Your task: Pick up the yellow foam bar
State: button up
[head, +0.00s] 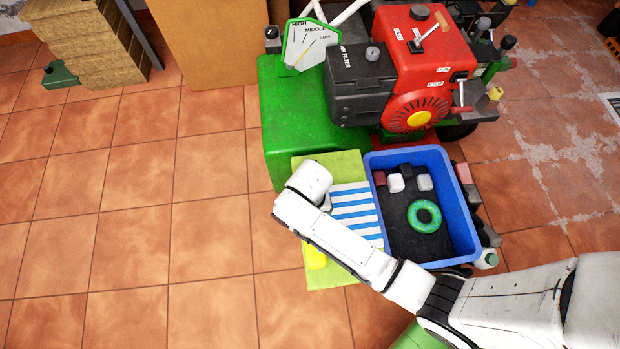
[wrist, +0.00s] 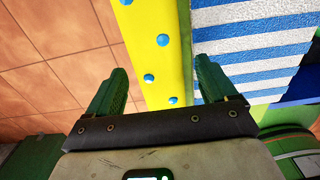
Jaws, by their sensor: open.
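The yellow foam bar (wrist: 152,45) has blue dots on its top and runs lengthwise through the middle of the wrist view. My gripper (wrist: 162,68) is open, with one green finger on each side of the bar. The fingers appear apart from the bar, and their height above it cannot be told. In the head view, a bright yellow piece (head: 315,256), apparently one end of the bar, shows beside my arm on a yellow-green board (head: 328,276). My arm hides the rest of the bar and the gripper there.
A blue-and-white striped piece (head: 355,210) lies close to the bar's right. Beyond it stands a blue crate (head: 465,225) holding a green ring (head: 424,216) and several small blocks. A green and red machine (head: 425,75) stands behind. Tiled floor is clear to the left.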

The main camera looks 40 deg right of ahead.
jog(key=shift+f, duration=0.6)
jog(key=shift+c, duration=0.5)
jog(key=c, duration=1)
jog(key=shift+o, duration=0.2)
